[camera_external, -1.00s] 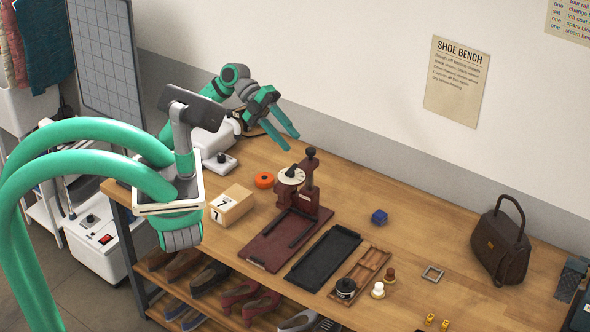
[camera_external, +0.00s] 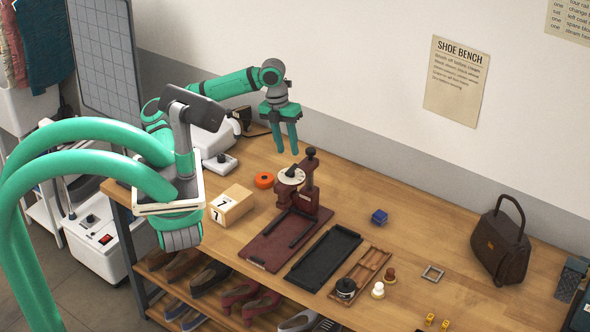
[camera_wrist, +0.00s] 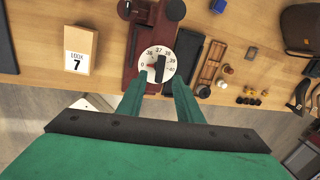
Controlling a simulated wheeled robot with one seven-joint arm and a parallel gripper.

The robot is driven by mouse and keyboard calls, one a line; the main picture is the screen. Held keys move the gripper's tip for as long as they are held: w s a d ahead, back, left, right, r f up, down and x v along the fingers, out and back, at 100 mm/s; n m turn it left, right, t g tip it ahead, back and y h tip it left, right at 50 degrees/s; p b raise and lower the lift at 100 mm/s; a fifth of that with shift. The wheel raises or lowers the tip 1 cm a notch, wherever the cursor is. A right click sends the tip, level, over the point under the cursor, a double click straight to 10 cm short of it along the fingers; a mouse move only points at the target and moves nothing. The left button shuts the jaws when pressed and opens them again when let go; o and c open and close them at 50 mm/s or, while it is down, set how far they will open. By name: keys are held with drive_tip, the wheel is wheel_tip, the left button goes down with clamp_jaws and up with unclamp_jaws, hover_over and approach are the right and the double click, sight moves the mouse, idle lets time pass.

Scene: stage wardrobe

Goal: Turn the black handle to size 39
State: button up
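The black handle (camera_external: 291,172) sits on a white round dial (camera_external: 283,179) on the dark red shoe press (camera_external: 305,202). In the wrist view the black handle (camera_wrist: 160,69) stands nearly upright across the dial (camera_wrist: 148,73). Its upper end lies near the 37 and 38 marks; the exact reading is too small to tell. The numbers run clockwise up to 40, with 39 at the right. My gripper (camera_external: 288,151) points down just above the dial, open and empty. In the wrist view my gripper (camera_wrist: 157,84) has its fingers apart, near the dial's lower edge.
A black-knobbed post (camera_external: 311,168) rises close to the right of the dial. A black tray (camera_external: 325,256) and a wooden tray (camera_external: 374,259) lie to the right. The wall is behind.

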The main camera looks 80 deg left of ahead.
sight(292, 167)
drive_tip(key=shift+w+d+f, duration=0.15)
drive_tip(key=shift+f, duration=0.9)
drive_tip(key=shift+w+d+f, duration=0.1)
drive_tip(key=shift+w+f, duration=0.1)
drive_tip(key=shift+f, duration=0.8)
drive_tip(key=shift+w+d+f, duration=0.15)
drive_tip(key=shift+f, duration=0.9)
clamp_jaws()
